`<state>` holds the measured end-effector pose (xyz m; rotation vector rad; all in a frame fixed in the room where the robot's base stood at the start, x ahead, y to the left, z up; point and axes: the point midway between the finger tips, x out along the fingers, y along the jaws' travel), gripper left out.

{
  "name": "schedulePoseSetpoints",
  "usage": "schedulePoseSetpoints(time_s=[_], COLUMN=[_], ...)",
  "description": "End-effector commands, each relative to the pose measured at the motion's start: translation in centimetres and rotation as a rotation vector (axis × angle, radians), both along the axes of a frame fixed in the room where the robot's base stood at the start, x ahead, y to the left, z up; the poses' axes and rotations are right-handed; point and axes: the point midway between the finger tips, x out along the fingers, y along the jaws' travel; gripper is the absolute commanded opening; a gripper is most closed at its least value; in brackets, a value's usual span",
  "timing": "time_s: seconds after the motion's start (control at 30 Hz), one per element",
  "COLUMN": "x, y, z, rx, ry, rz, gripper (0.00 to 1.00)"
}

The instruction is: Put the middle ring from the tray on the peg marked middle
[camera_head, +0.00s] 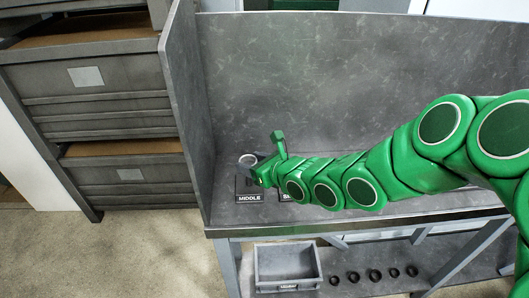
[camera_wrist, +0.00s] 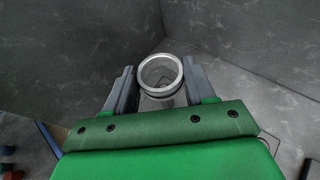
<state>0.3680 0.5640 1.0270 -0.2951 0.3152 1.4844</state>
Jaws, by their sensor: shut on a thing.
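My gripper (camera_head: 259,169) is at the left end of the workbench, above the dark plate labelled MIDDLE (camera_head: 249,198). A light grey metal ring (camera_head: 248,159) shows at its fingertips. In the wrist view the ring (camera_wrist: 160,60) sits between the two grey fingers of my gripper (camera_wrist: 160,84), which is shut on it. A paler round part shows just under the ring. I cannot tell whether it is the peg, or whether the ring is around it or above it. In the head view my gripper hides most of the peg area.
A second labelled plate (camera_head: 287,196) is partly hidden by my arm. The bench's left side wall (camera_head: 183,100) and back wall (camera_head: 300,70) stand close. A grey open bin (camera_head: 288,284) and several dark rings (camera_head: 375,275) are on the lower shelf. Drawers (camera_head: 95,80) stand to the left.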

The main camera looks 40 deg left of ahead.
Motion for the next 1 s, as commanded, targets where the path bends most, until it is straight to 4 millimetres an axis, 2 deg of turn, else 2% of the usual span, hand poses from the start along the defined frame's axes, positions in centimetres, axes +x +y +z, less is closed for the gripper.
schedulePoseSetpoints(time_s=[0.27, 0.8, 1.0], x=[-0.1, -0.1, -0.1], y=[0.0, 0.0, 0.0], z=[-1.0, -5.4, -5.8], rx=[-0.001, -0.003, 0.0], ry=[0.0, 0.002, 0.0], rz=[0.001, 0.0, 0.001], gripper=[0.21, 0.21, 0.21])
